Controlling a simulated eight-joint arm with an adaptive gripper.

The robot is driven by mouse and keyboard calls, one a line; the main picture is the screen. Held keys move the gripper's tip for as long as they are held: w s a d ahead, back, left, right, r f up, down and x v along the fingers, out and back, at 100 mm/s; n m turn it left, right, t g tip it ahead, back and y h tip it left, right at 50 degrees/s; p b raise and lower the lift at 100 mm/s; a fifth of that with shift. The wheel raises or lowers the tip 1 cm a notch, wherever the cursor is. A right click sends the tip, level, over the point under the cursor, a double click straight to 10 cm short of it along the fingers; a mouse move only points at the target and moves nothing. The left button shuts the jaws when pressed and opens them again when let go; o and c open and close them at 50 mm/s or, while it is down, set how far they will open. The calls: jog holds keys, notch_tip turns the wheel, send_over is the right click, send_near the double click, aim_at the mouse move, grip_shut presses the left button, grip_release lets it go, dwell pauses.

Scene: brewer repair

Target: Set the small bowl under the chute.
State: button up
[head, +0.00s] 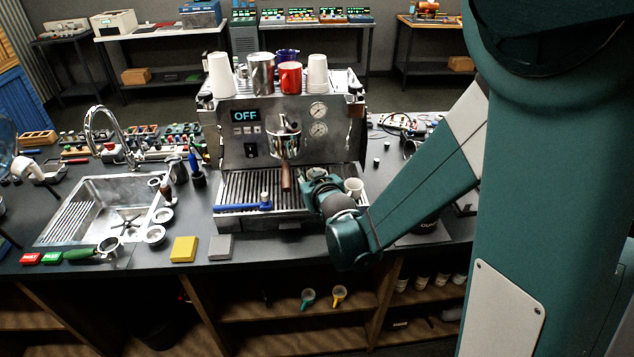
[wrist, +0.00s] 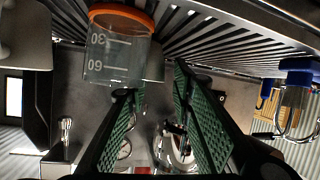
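My gripper (head: 318,178) is low at the right front of the espresso machine's drip tray (head: 236,190). In the wrist view its two green ribbed fingers (wrist: 156,82) stand apart with nothing between them. A clear measuring cup (wrist: 118,50) with an orange rim and the marks 30 and 60 is just beyond the left fingertip. I cannot tell whether they touch. A white cup (head: 354,186) stands at the tray's right end, beside my gripper. I cannot pick out a small bowl or a chute with certainty; my arm hides part of the counter at the right.
The espresso machine (head: 235,150) has a portafilter with a wooden handle (head: 286,178) hanging over the tray. A blue-handled tool (head: 240,207) lies across the tray's front. Left are a sink (head: 75,205), yellow sponge (head: 184,249) and grey block (head: 220,247).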

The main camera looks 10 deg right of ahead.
dwell(0.5)
grip_shut()
jog(key=shift+s+r, duration=0.1)
jog(key=shift+r, duration=0.05)
jog(key=shift+s+r, duration=0.15)
jog(key=shift+r, duration=0.15)
jog(key=shift+r+p, duration=0.7)
jog(key=shift+r, duration=2.5)
jog(key=s+p, duration=0.1)
jog(key=s, duration=1.8)
jog(key=shift+s, duration=0.25)
jog(key=shift+f, duration=0.1)
